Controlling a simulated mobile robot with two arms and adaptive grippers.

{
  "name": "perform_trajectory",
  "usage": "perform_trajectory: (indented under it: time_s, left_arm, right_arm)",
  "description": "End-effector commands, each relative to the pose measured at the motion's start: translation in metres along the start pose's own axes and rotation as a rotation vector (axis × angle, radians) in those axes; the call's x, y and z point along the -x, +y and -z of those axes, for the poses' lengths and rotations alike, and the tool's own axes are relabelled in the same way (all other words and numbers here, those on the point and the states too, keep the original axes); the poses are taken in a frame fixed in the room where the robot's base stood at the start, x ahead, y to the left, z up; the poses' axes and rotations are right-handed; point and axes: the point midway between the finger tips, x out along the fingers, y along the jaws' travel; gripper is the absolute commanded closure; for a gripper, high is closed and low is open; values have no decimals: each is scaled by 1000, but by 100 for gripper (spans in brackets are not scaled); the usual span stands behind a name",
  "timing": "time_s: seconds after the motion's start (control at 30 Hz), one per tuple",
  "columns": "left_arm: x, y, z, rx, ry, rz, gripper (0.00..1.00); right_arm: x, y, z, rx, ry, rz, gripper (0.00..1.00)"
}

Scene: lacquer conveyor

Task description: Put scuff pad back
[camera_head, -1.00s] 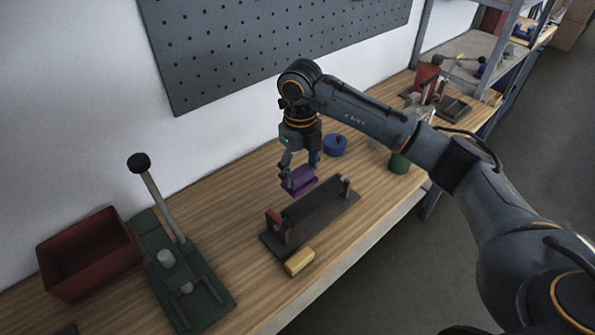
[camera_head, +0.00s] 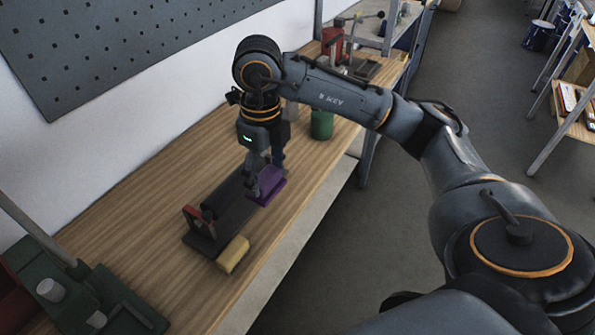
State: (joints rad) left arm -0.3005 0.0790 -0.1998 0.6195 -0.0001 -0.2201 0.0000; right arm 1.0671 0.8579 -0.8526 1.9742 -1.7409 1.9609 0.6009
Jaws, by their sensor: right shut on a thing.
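A purple pad (camera_head: 269,189), which looks like the scuff pad, is held between the fingers of my right gripper (camera_head: 265,178). The gripper points down and is shut on the pad. The pad is at the far right end of a dark fixture (camera_head: 224,215) with a red upright end piece, and covers part of that end. I cannot tell whether the pad touches the fixture or is held above it. My left gripper is not in view.
A yellow block (camera_head: 233,254) lies by the fixture's near side. A green press (camera_head: 75,296) with a lever stands at the lower left. A green can (camera_head: 321,124) stands beyond my gripper. The wooden bench (camera_head: 150,200) is clear left of the fixture.

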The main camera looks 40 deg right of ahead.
Motion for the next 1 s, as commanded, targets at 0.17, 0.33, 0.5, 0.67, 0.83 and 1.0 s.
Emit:
perform_trajectory:
  time_s: [0.17,0.33,0.5,0.67,0.83,1.0]
  left_arm:
    - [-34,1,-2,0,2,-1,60]
    - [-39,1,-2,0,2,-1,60]
    - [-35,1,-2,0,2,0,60]
    - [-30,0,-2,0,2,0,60]
    - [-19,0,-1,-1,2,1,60]
    - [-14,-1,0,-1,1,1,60]
  right_arm:
    - [-19,3,33,20,5,19,60]
    - [-22,1,42,25,10,26,60]
    - [-34,-24,25,21,13,22,60]
    - [-49,-57,2,21,14,23,60]
    - [-77,-85,-16,23,16,25,60]
    - [-101,-102,-29,25,11,26,60]
